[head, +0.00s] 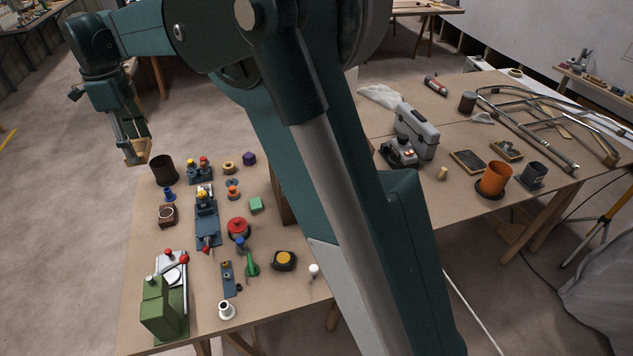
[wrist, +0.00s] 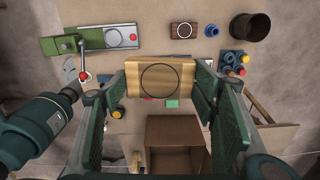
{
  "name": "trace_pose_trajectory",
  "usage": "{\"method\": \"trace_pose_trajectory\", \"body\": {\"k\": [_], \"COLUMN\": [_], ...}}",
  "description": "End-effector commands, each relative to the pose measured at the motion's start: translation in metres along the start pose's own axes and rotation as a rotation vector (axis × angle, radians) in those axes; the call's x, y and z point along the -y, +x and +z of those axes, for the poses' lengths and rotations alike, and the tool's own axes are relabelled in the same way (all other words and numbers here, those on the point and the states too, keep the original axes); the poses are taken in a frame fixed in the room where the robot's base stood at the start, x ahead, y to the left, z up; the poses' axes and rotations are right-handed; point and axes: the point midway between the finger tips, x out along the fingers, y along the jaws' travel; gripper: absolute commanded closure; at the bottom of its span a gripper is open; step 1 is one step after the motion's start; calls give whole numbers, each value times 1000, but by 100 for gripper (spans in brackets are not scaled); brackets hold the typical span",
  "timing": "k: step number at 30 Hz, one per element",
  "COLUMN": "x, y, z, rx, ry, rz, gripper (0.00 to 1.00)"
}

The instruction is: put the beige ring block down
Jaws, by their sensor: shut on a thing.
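The beige ring block (wrist: 160,79) is a light wooden block with a dark ring on its face. In the wrist view it sits between the two green finger pads of my gripper (wrist: 160,75). In the head view my gripper (head: 136,146) is at the upper left, shut on the beige ring block (head: 137,158). The block is held in the air, near the far left corner of the workbench (head: 140,290). The picture does not show how high it is above the bench.
A dark brown cup (head: 163,170), a dark red block with a ring (head: 167,215) and blue fixtures (head: 207,222) crowd the bench. A green press (head: 164,305) stands at its near left. An open brown box (wrist: 175,135) shows below the block in the wrist view.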

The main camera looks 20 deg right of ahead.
Motion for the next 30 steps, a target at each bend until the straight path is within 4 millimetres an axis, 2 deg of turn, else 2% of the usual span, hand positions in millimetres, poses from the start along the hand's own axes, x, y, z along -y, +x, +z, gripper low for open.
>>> {"method": "trace_pose_trajectory", "body": {"k": [5, 15, 30], "x": [21, 64, 103], "y": [0, 0, -1], "z": [-41, -141, -294], "rx": [0, 0, 0], "ry": [60, 203, 414], "rz": [0, 0, 0], "gripper": [55, 55, 55]}}
